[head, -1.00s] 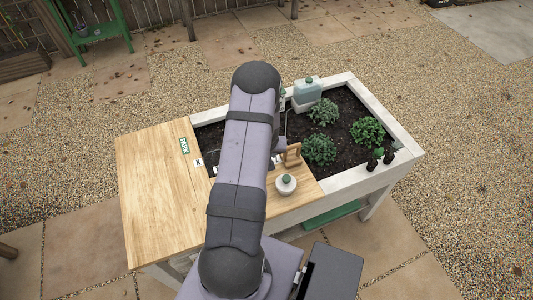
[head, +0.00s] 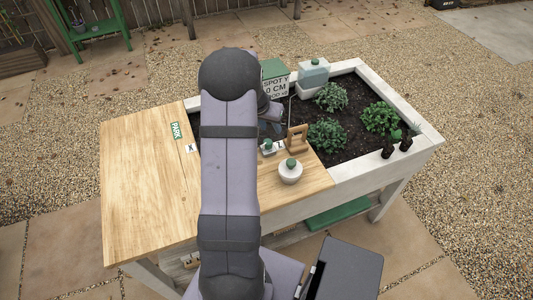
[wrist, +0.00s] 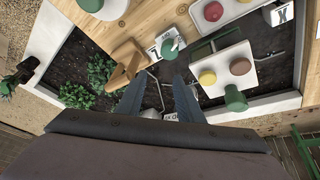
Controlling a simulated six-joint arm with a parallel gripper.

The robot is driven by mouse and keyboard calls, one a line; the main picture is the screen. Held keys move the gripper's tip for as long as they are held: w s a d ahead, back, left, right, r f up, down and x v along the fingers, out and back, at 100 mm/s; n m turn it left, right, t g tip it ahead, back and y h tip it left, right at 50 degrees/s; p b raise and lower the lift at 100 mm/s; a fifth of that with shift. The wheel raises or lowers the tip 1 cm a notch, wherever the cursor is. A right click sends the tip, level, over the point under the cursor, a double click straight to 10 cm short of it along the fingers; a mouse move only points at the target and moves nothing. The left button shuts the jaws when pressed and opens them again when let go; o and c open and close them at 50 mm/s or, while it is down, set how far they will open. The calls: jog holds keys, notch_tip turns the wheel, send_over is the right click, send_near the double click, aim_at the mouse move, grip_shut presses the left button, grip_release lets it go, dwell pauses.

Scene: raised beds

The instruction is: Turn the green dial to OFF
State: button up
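A green dial (wrist: 168,48) sits on a white plate with black lettering, only partly legible, in the wrist view. In the head view a small green knob on a white base (head: 267,146), beside the wooden bracket, looks like the same dial. My gripper (wrist: 161,88) is open and empty, its two dark fingers apart and pointing toward the dial, with the tips a little short of it in the picture. I cannot tell the height gap. The dial's setting is too small to read.
A wooden bracket (wrist: 125,69) stands close beside the dial. A white pot with a green knob (head: 290,172) is nearby. A white panel (wrist: 222,66) carries yellow and brown buttons; a red button (wrist: 213,11) is near it. Plants (head: 327,134) grow in the soil.

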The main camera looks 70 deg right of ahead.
aim_at(268, 142)
jog(key=a+m+b, duration=0.1)
jog(key=b, duration=0.2)
jog(key=w+f+b, duration=0.1)
jog(key=b, duration=0.2)
jog(key=shift+a+m, duration=0.35)
jog(key=shift+m, duration=0.05)
jog(key=shift+w+a+r+m+g+b, duration=0.15)
jog(key=shift+a+r+m+b, duration=0.25)
jog(key=shift+b, duration=0.45)
jog(key=shift+w+a+r+m+g+b, duration=0.1)
jog(key=shift+w+a+r+g+b, duration=0.05)
jog(key=shift+a+b, duration=0.55)
jog(key=shift+d+f+y, duration=0.1)
jog(key=shift+d+y, duration=0.05)
jog(key=shift+y, duration=0.15)
jog(key=shift+p+x, duration=0.4)
jog(key=shift+x, duration=3.1)
jog(key=c, duration=0.8)
